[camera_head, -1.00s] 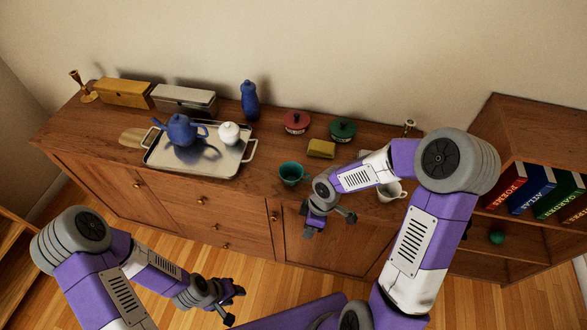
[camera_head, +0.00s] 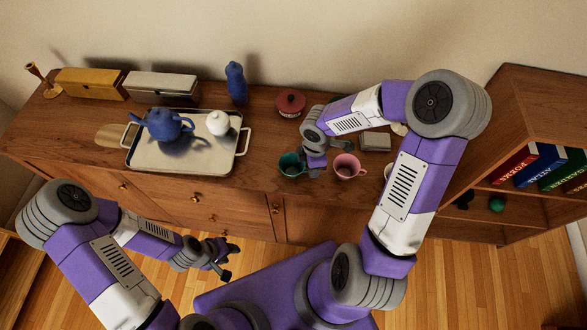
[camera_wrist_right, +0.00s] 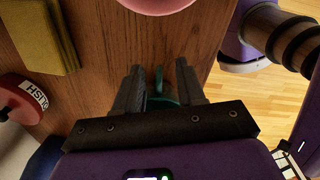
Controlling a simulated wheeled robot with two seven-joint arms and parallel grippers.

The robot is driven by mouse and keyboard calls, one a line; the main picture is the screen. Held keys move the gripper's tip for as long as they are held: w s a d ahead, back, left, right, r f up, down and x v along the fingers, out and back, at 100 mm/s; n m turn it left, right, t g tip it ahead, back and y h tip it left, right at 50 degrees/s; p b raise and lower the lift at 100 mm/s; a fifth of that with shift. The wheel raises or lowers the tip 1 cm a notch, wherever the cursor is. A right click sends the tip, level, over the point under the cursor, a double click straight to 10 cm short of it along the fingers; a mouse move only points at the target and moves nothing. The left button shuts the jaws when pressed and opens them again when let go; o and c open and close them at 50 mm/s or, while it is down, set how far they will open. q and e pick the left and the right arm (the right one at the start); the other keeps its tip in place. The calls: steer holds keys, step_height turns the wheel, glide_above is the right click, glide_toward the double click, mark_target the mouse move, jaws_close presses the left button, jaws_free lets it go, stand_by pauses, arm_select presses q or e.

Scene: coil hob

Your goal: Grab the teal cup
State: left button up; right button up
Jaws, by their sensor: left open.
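My right gripper (camera_head: 316,164) is down beside the cup's right side. In the right wrist view, the two fingers of my right gripper (camera_wrist_right: 160,82) are apart, with a narrow part of the teal cup (camera_wrist_right: 158,101) showing between them. The fingers and palm hide most of the cup there. My left gripper (camera_head: 229,261) is open and empty, low in front of the sideboard.
A pink cup (camera_head: 348,167) stands close on the right of my right gripper. A metal tray (camera_head: 151,160) holds a blue teapot (camera_head: 164,124) and a white pot (camera_head: 217,122). A shelf with books is at right.

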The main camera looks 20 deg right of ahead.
step_height(320, 180, down, 2)
steer(key=shift+w+f+b, duration=0.1)
steer(key=shift+f+b, duration=0.1)
steer(key=shift+b, duration=0.1)
jaws_close()
